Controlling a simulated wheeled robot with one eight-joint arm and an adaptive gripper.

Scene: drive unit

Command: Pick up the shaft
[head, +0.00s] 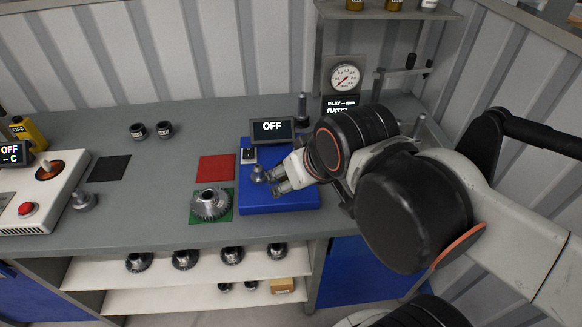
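My gripper (278,180) is over the blue base (291,200), pointing left, with its two fingertips apart. A small grey metal piece with a round foot (258,175) stands on the blue base just left of the fingertips; I cannot tell whether they touch it. A taller dark grey upright piece with a wide foot (302,108) stands behind the blue base, right of the OFF display (272,128). Another grey piece with a round flange (84,201) is at the table's left. None is labelled, so I cannot tell which is the shaft.
A toothed bevel gear (210,204) sits on a green mat, in front of a bare red mat (216,167). A black mat (109,168) is empty. A dial gauge (345,77) stands behind my arm. Several gears lie on the shelf (210,275) below the worktop.

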